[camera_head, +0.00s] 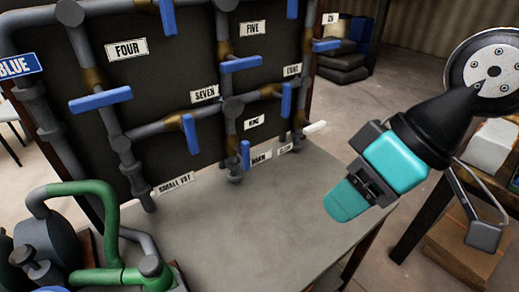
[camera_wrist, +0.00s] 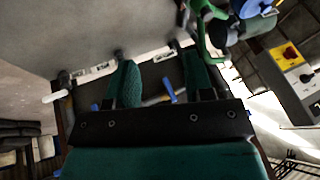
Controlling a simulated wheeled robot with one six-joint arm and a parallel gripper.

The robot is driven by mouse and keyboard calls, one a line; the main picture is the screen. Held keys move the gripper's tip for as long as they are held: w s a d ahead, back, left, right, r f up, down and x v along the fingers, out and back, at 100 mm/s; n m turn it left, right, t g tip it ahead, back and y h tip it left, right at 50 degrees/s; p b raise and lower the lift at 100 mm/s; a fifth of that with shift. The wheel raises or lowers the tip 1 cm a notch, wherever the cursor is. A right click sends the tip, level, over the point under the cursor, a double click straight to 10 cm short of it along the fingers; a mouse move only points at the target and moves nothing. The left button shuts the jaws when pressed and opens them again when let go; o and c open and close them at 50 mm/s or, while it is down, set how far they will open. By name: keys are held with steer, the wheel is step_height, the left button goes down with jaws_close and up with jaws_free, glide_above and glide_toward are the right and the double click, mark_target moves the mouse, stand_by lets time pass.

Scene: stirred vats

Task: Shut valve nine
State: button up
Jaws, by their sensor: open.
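The plate reading NINE (camera_head: 254,122) is low on the dark pipe board. The nearest handle to it is a blue lever (camera_head: 245,154) just below, standing nearly upright along the vertical pipe and looking in line with it. My gripper (camera_head: 345,203) is in front of the board, to the right of this lever and well apart from it, above the table side. In the wrist view my gripper (camera_wrist: 163,80) has its two teal fingers spread with nothing between them. Blue levers show small beyond the fingers there; I cannot tell which is nine's.
Other blue levers sit near FOUR (camera_head: 127,49), FIVE (camera_head: 253,28) and SEVEN (camera_head: 204,94). A white handle (camera_head: 315,127) sticks out at the board's lower right. The grey tabletop (camera_head: 250,225) is clear in front; a green pipe (camera_head: 105,210) and pump stand at left.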

steer(key=w+a+f+n+t+y+b, duration=0.2)
steer(key=w+a+f+t+y+b, duration=0.4)
steer(key=w+f+b, duration=0.5)
steer(key=m+t+h+b, duration=0.2)
steer(key=m+t+b, duration=0.1)
steer(key=t+b, duration=0.55)
glide_toward(247, 151)
steer(key=shift+g, duration=0.25)
steer(key=p+x, duration=0.3)
steer(key=p, duration=0.2)
steer(key=p+x, duration=0.3)
steer(key=p, duration=0.3)
steer(key=r+p+x, duration=0.1)
steer(key=p+x, duration=0.2)
steer(key=p, duration=0.2)
steer(key=shift+w+p, duration=0.1)
steer(key=shift+p, duration=0.2)
steer(key=shift+w+a+f+p, duration=0.3)
steer(key=shift+w+a+p, duration=0.15)
steer(key=shift+w+p, duration=0.3)
jaws_close()
